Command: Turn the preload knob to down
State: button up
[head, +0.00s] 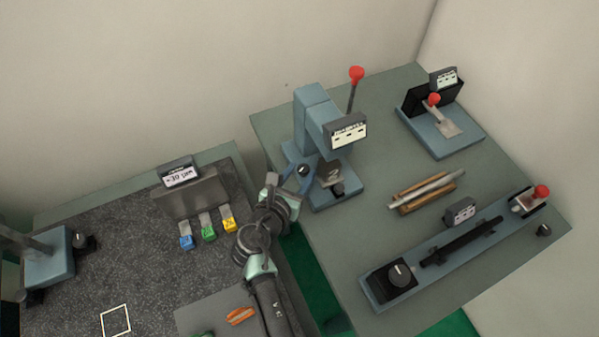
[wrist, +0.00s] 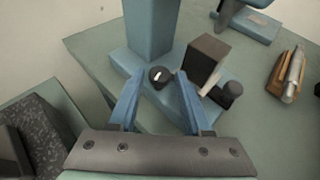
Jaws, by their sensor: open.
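A small round black knob (wrist: 158,76) with a white pointer mark sits on the blue base of the press (head: 318,110). Its mark points roughly up in the wrist view. The knob also shows in the head view (head: 304,170). My gripper (wrist: 160,86) is open, with one blue finger to each side of this knob in the wrist view. Whether the fingers touch it I cannot tell. In the head view my gripper (head: 297,181) is at the press base. No readable label shows which knob is the preload one.
A dark block (wrist: 207,58) and a black round part (wrist: 230,92) stand right of the knob. The press has a red-tipped lever (head: 356,75). A long blue fixture (head: 440,262) with another knob (head: 399,274) lies to the right. Another dark knob (head: 84,241) is at far left.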

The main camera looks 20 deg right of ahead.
grip_shut()
jog(key=shift+w+m+h, duration=0.1)
jog(key=shift+m+h, duration=0.2)
jog(key=g, duration=0.1)
jog(key=m+h+b, duration=0.1)
jog(key=m+g+b, duration=0.1)
jog(key=shift+w+a+g+h, duration=0.25)
jog(key=shift+g+h, duration=0.05)
jog(key=shift+w+m+g+h+b, duration=0.15)
jog(key=shift+m+g+h+b, duration=0.2)
jog(key=shift+m+g+b, duration=0.5)
jog(key=shift+w+m+g+h+b, duration=0.1)
jog(key=shift+m+g+h+b, duration=0.25)
jog(key=shift+m+g+b, duration=0.45)
jog(key=shift+m+g, duration=0.25)
jog(key=shift+g, duration=0.1)
grip_release()
